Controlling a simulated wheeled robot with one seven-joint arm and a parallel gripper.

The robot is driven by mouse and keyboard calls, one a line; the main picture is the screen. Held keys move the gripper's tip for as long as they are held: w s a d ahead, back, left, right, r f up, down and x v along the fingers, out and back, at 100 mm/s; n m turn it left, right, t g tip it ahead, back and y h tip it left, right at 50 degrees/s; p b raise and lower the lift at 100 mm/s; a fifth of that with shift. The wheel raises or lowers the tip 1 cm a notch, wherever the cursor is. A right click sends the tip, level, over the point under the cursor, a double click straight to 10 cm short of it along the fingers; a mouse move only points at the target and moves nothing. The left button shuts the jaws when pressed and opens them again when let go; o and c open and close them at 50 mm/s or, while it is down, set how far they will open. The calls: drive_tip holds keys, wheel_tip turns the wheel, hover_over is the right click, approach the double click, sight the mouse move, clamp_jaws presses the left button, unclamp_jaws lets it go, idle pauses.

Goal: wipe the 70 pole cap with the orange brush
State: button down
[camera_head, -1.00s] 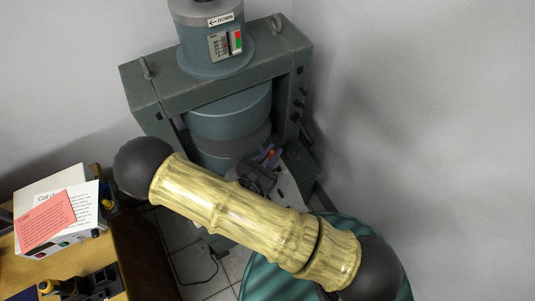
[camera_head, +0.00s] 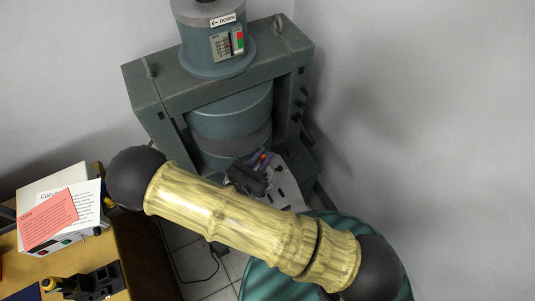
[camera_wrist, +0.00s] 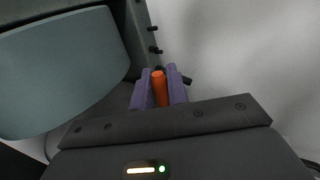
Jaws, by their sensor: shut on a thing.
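My gripper (camera_wrist: 160,88) has purple fingers shut on the orange brush (camera_wrist: 158,89), which points away from the wrist. In the head view, my gripper (camera_head: 259,159) is small and partly covered by the dark wrist, just right of the magnet's lower cylinder. The magnet (camera_head: 229,112) is a blue-green frame with thick round poles and a greyer band low down. A large blue-green rounded part of it (camera_wrist: 62,72) fills the left of the wrist view, left of the fingers and apart from them. I cannot read a 70 mark or tell which face is the pole cap.
The magnet's right upright has dark knobs (camera_head: 303,103) close to my gripper. A wooden table (camera_head: 143,252) at the left holds a white box with papers (camera_head: 62,207) and dark holders (camera_head: 95,283). A green round cover (camera_head: 262,282) stands at the bottom. Grey wall is at the right.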

drive_tip(key=shift+a, duration=0.1)
drive_tip(key=shift+s+a, duration=0.45)
drive_tip(key=shift+a, duration=0.2)
drive_tip(key=shift+s+a, duration=0.4)
drive_tip(key=shift+a, duration=0.2)
drive_tip(key=shift+w+f, duration=0.1)
drive_tip(key=shift+w, duration=0.05)
drive_tip(key=shift+w+a, duration=0.25)
drive_tip(key=shift+w, duration=0.05)
drive_tip(key=shift+d, duration=0.1)
drive_tip(key=shift+w+d+p, duration=0.2)
drive_tip(key=shift+w+d, duration=0.25)
drive_tip(key=shift+d, duration=0.2)
drive_tip(key=shift+w+d+p, duration=0.15)
drive_tip(key=shift+w+d, duration=0.25)
drive_tip(key=shift+d, duration=0.25)
drive_tip(key=shift+w+d+p, duration=0.15)
drive_tip(key=shift+w+d, duration=0.25)
drive_tip(key=shift+d, duration=0.25)
drive_tip(key=shift+w+d+p, duration=0.15)
drive_tip(key=shift+w+d, duration=0.25)
drive_tip(key=shift+d, duration=0.25)
